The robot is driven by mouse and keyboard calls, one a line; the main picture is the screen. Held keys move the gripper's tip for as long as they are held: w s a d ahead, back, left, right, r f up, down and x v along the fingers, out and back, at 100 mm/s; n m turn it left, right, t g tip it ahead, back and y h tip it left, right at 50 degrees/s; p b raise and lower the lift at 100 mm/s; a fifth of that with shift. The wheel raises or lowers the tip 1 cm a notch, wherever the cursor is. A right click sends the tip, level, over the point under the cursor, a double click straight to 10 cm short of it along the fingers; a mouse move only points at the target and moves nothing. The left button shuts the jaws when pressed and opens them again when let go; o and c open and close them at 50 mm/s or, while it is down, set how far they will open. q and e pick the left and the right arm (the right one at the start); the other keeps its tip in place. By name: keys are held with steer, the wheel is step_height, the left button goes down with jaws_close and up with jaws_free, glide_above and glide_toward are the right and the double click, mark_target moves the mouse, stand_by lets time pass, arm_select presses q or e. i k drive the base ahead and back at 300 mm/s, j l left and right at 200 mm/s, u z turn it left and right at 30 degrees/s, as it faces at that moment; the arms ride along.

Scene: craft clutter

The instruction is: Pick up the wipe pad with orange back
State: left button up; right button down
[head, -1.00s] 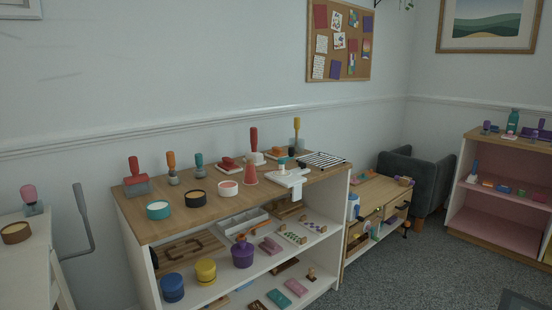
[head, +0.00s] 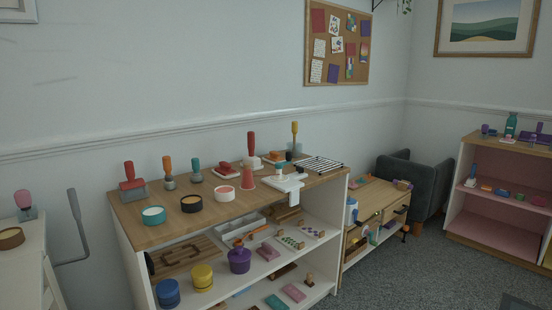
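A small pad with an orange back (head: 273,157) lies on the wooden top of the white shelf unit (head: 160,238), toward the back right. It sits between a red-handled stamp (head: 252,148) and a yellow-handled tool (head: 294,142), and is partly hidden by the things around it. A similar pad with a red back (head: 226,168) lies to its left. Neither of my grippers shows in the head view.
The top also holds handled tools, round pots (head: 191,203), a red cone (head: 248,179), a white stand (head: 285,183) and a wire rack (head: 319,164). Lower shelves are cluttered. A grey armchair (head: 408,180) and pink-backed shelf (head: 490,206) stand right. Carpet in front is clear.

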mark_target(274, 157)
steer(key=i+l, duration=0.35)
steer(key=i+l+z, duration=0.15)
steer(key=i+l, duration=0.25)
steer(key=i, duration=0.15)
